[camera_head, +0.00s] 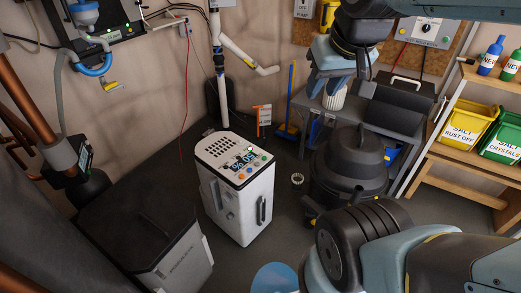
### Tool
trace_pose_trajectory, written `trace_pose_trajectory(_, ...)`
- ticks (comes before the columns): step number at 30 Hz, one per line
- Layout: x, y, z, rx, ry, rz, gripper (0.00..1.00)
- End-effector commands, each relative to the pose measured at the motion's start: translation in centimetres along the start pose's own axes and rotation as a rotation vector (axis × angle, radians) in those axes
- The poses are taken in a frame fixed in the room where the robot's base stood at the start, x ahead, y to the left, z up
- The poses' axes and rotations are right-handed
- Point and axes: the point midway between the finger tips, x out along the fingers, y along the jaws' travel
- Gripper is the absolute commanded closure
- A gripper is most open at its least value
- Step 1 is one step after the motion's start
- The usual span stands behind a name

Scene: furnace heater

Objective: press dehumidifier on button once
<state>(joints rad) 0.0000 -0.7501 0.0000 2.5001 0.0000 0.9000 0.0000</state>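The dehumidifier (236,200) is a white upright box on the floor, left of centre. Its top has a dark vent grille and a control panel (244,162) with a lit blue-white display. Several small coloured buttons (249,171) line the front edge of the panel; their labels are too small to read, so I cannot tell which is the on button. My gripper (341,88) hangs at the upper right, well apart from the dehumidifier and to its right.
A dark vacuum-like canister (348,165) stands right of the dehumidifier. A black-topped cabinet (140,225) stands at left. A wooden shelf (465,160) holds yellow and green salt bins at right. A white pipe (222,95) runs down behind the dehumidifier. Air above its panel looks clear.

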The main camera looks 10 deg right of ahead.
Motion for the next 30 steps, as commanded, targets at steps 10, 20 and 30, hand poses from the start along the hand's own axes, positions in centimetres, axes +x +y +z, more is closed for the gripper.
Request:
trace_pose_trajectory(10,0.00,0.00,0.00,0.000,0.000,0.000,1.00)
trace_pose_trajectory(20,0.00,0.00,0.00,0.000,0.000,0.000,1.00)
trace_pose_trajectory(30,0.00,0.00,0.00,0.000,0.000,0.000,1.00)
